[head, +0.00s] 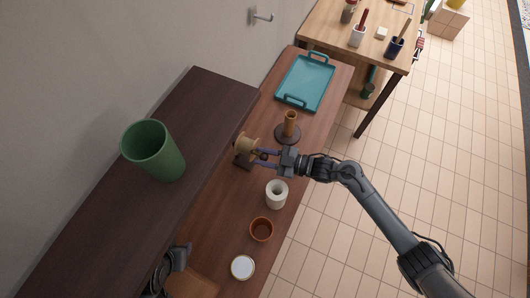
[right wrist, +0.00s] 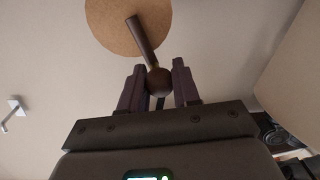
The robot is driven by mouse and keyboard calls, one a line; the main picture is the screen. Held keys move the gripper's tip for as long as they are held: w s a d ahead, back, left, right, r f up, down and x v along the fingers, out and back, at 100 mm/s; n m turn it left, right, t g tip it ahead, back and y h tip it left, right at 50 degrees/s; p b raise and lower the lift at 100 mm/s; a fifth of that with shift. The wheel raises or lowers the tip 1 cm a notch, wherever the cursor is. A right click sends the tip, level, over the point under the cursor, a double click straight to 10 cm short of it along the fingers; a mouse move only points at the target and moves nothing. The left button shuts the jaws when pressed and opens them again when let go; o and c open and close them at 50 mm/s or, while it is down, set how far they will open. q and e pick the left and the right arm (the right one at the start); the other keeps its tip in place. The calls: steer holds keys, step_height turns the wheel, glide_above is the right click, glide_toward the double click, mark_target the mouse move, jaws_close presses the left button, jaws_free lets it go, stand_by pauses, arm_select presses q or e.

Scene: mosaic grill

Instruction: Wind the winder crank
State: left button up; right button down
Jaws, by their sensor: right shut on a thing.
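The winder (head: 247,143) stands on the long brown counter, with a tan spool on a dark base. In the right wrist view its round tan disc (right wrist: 118,22) fills the top. A dark crank arm (right wrist: 142,42) slants down across the disc to a round dark knob (right wrist: 159,82). My right gripper (head: 262,158) reaches the winder from the right. In the right wrist view its two fingers (right wrist: 158,86) stand on either side of the knob and are shut on it. My left gripper cannot be made out in either view.
A brown holder (head: 289,127) stands close behind my right gripper, and a teal tray (head: 306,82) lies beyond it. A white cup (head: 276,194), an orange pot (head: 261,229) and a white-topped tin (head: 243,267) stand nearer. A green bin (head: 153,151) sits on the raised dark shelf.

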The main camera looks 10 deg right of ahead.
steer(key=shift+s+a+f+n, duration=0.1)
steer(key=shift+s+n, duration=0.05)
steer(key=shift+n, duration=0.25)
steer(key=c, duration=0.9)
jaws_free()
steer(key=shift+o, duration=0.2)
steer(key=v, duration=1.1)
steer(key=shift+a, duration=0.1)
